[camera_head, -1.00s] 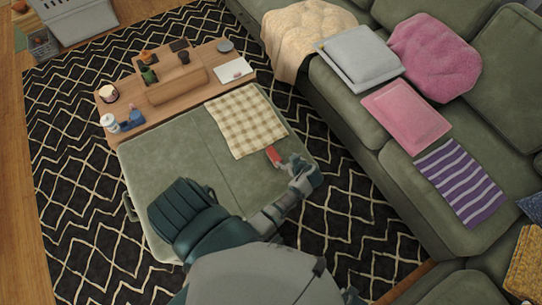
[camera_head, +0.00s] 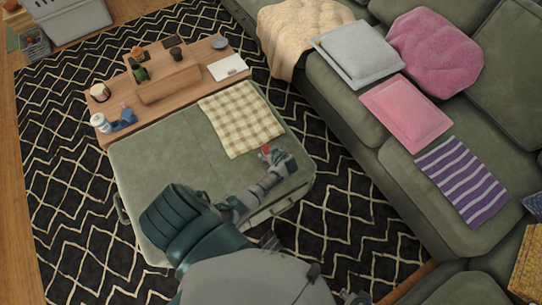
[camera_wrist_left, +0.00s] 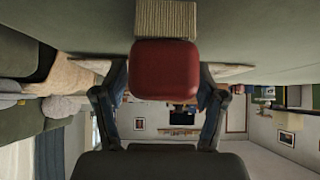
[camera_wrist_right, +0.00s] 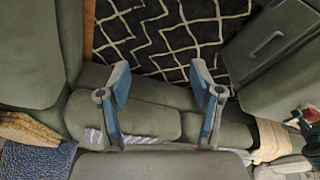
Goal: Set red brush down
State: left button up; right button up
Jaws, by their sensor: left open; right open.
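The red brush (camera_head: 265,149) is at the right part of the green ottoman (camera_head: 160,165), beside the checked cloth (camera_head: 240,118). My left gripper (camera_head: 274,157) is right at it and hides much of it. In the left wrist view the red brush body (camera_wrist_left: 165,70) and its pale bristles (camera_wrist_left: 165,18) show against the ottoman, between the open fingers of my left gripper (camera_wrist_left: 160,105). I cannot tell whether the fingers touch it. In the right wrist view my right gripper (camera_wrist_right: 160,90) is open and empty.
A wooden tray table (camera_head: 165,95) with cups and small items borders the ottoman's far side. The green sectional (camera_head: 345,125) with cushions and a striped purple cloth (camera_head: 462,180) stands on the right. The ottoman's left half is bare.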

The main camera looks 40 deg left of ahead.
pick_arm(q)
jog(key=shift+w+a+f, duration=0.15)
jog(key=shift+a+f, duration=0.2)
grip_shut()
jog(key=shift+r, duration=0.15)
